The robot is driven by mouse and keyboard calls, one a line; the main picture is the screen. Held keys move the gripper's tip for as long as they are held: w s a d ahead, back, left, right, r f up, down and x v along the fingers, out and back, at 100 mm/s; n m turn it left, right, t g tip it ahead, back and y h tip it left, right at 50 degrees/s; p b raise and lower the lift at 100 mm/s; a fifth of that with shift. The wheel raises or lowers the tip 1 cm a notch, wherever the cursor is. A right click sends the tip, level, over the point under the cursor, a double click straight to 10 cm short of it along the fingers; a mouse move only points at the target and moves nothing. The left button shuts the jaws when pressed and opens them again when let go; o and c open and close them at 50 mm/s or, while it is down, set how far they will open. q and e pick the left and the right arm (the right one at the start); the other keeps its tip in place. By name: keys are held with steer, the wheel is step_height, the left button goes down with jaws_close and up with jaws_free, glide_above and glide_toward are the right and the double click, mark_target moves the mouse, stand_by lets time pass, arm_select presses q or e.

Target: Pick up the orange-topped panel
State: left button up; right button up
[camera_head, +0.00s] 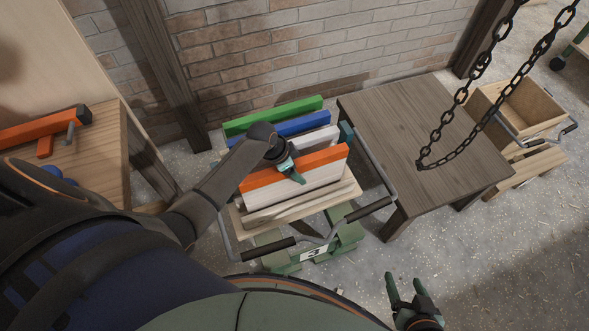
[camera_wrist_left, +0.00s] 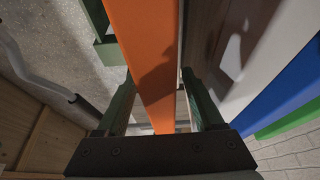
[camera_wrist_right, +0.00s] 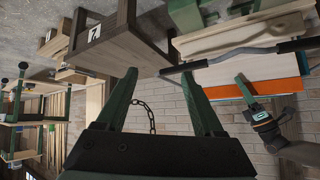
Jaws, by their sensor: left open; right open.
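The orange-topped panel (camera_head: 322,160) stands upright at the front of a row of panels on a wooden cart. Its lower face is white. My left gripper (camera_head: 294,174) is over its top edge. In the left wrist view the orange top (camera_wrist_left: 146,60) runs between the open fingers (camera_wrist_left: 160,105), one on each side; I cannot tell whether they touch it. The orange top also shows in the right wrist view (camera_wrist_right: 270,90). My right gripper (camera_head: 405,290) is open and empty, low at the front right, well away from the panel.
Behind it stand white-topped (camera_head: 315,138), blue-topped (camera_head: 303,124) and green-topped (camera_head: 275,115) panels. The cart has black-gripped handles (camera_head: 363,209). A wooden table (camera_head: 420,130) stands to the right, with a chain (camera_head: 480,90) hanging over it. A brick wall is behind.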

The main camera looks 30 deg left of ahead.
arm_select(q)
steer(key=shift+b+x, duration=0.85)
steer(key=shift+x, duration=0.25)
steer(key=shift+c, duration=0.2)
jaws_close()
steer(key=shift+w+r, duration=0.1)
steer(key=shift+r, duration=0.05)
stand_by(0.4)
